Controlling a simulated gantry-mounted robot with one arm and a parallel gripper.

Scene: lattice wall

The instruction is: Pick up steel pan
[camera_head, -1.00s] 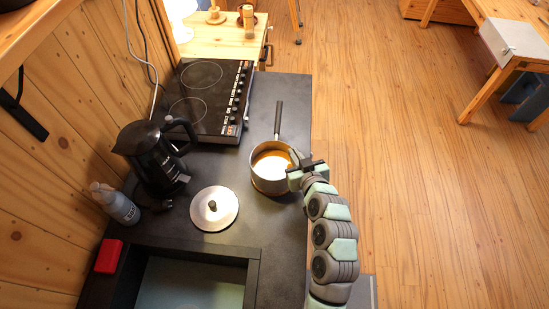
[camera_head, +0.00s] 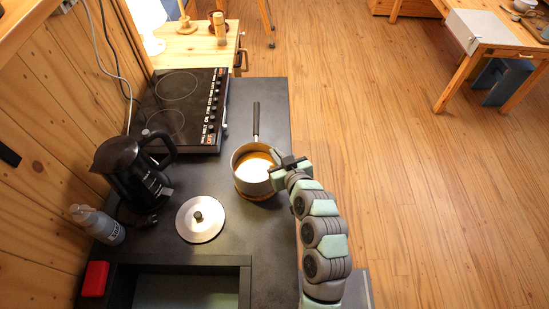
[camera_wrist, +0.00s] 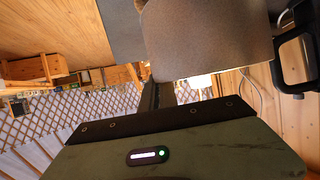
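The steel pan (camera_head: 240,180) stands on the dark counter, with its dark handle pointing to the back. Its inside looks shiny and brownish. My gripper (camera_head: 283,165) is at the pan's right rim, on the side away from the handle's line. Its dark fingers overlap the rim in the picture; I cannot tell whether they touch or straddle it. In the wrist view a large grey-brown curved surface, apparently the pan's wall (camera_wrist: 212,48), fills the upper middle, close to my gripper's dark edge. The finger opening is hidden there.
A lid (camera_head: 200,222) lies left of the pan, near a black kettle (camera_head: 132,172) and a spray bottle (camera_head: 98,224). A cooktop (camera_head: 180,108) is behind. A sink (camera_head: 185,290) is in front. The counter's right edge is close to the pan.

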